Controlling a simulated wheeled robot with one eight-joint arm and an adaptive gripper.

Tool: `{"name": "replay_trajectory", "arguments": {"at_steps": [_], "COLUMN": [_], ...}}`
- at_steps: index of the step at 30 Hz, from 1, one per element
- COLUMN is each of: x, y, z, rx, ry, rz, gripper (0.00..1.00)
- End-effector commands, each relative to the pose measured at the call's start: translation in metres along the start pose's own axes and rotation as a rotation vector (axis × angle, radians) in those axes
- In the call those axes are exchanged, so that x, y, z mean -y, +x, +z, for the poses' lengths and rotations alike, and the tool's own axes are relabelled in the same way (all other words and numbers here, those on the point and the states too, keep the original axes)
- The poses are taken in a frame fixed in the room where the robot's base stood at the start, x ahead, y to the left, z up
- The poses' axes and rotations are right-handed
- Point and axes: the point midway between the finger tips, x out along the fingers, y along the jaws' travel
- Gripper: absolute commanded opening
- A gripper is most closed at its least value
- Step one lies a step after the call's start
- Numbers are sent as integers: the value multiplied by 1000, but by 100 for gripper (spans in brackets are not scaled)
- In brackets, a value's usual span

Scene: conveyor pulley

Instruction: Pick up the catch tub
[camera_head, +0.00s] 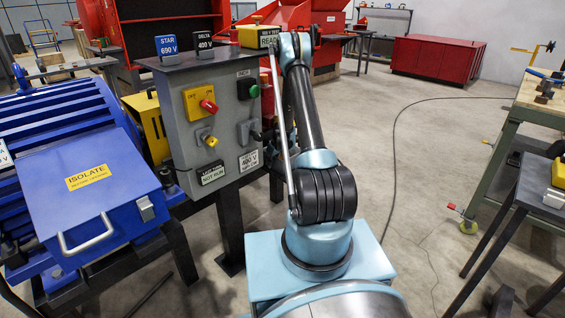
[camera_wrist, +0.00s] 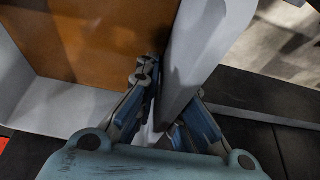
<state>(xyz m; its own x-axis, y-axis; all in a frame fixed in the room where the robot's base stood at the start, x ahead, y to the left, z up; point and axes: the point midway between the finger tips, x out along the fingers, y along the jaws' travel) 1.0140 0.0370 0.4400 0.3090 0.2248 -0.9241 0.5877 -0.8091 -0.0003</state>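The catch tub (camera_wrist: 210,40) fills the upper part of the wrist view, with pale grey walls and an orange-brown inner surface. One wall runs down between the two fingers of my gripper (camera_wrist: 165,110). The left finger is on the inner side of this wall and the right finger on its outer side. The fingers slant in towards each other and appear shut on the wall. The right fingertip is hidden behind the wall. In the head view, neither the gripper nor the tub can be made out; my arm reaches up and away behind the grey control box.
A grey control box (camera_head: 222,125) with switches stands left of my arm. A blue machine (camera_head: 85,175) marked ISOLATE is at the left. A red chest (camera_head: 437,61) stands at the back. Benches line the right side. A cable (camera_head: 392,170) crosses the open floor right of my arm.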

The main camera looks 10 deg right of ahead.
Motion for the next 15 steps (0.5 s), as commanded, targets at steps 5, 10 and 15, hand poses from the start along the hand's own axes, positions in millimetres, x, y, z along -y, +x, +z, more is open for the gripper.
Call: {"name": "replay_trajectory", "arguments": {"at_steps": [5,10,15], "x": [0,0,0], "y": [0,0,-1], "z": [0,0,0], "rx": [0,0,0], "ry": [0,0,0], "rz": [0,0,0], "gripper": [0,0,0]}}
